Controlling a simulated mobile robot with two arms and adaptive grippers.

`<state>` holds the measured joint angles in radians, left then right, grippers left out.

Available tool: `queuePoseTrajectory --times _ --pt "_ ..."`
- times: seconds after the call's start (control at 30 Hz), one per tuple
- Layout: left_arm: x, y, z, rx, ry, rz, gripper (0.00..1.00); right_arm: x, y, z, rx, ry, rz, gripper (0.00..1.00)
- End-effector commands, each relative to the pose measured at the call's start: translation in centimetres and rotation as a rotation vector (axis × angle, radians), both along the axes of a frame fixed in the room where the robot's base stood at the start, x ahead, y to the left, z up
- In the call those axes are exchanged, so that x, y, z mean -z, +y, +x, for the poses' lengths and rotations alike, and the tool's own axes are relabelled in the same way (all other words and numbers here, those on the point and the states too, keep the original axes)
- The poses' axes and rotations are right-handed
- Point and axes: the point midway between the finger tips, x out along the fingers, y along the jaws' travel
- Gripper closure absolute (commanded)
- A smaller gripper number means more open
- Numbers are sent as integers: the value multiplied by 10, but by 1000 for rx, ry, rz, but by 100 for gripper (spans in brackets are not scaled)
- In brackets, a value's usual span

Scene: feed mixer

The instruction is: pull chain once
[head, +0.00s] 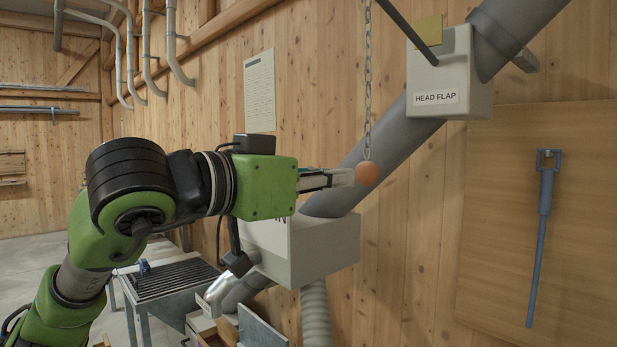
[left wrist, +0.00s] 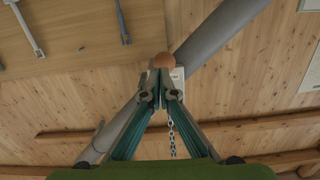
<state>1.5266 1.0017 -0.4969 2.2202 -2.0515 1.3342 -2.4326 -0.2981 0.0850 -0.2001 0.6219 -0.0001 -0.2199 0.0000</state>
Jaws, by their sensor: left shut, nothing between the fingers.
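A metal chain (head: 368,75) hangs down in the head view with an orange ball (head: 367,173) at its lower end. My left gripper (head: 343,178) is level with the ball, its fingertips just left of it. Its fingers are shut with nothing between them. In the left wrist view the ball (left wrist: 164,60) shows just beyond the closed fingertips (left wrist: 162,86), and part of the chain (left wrist: 171,135) shows between the fingers. I cannot tell whether the fingertips touch the ball. My right gripper is not in view.
A grey box labelled HEAD FLAP (head: 450,75) sits on a slanting grey pipe (head: 385,150), with a dark rod beside it. Another grey box (head: 325,250) is below my gripper. A blue-grey tool (head: 541,235) hangs on a wooden board at right. A slatted table (head: 170,278) stands lower left.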

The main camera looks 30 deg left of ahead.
Motion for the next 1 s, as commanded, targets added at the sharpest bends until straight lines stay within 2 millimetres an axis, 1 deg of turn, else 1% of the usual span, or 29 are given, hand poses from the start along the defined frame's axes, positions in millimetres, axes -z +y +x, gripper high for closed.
queuePoseTrajectory --times 0.03,0.1,0.2,0.33,0.5,1.0 --pt "2 5 -11 -5 -7 1 100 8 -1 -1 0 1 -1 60" --pt "0 10 -24 -4 -7 0 100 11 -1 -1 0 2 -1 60" --pt "-2 15 -39 -3 -6 0 100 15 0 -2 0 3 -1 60" --pt "-3 19 -51 -2 -4 0 100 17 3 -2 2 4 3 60" --pt "-4 21 -57 -1 -3 -1 100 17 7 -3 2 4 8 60" --pt "-4 21 -56 -1 -3 -1 100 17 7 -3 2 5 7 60"
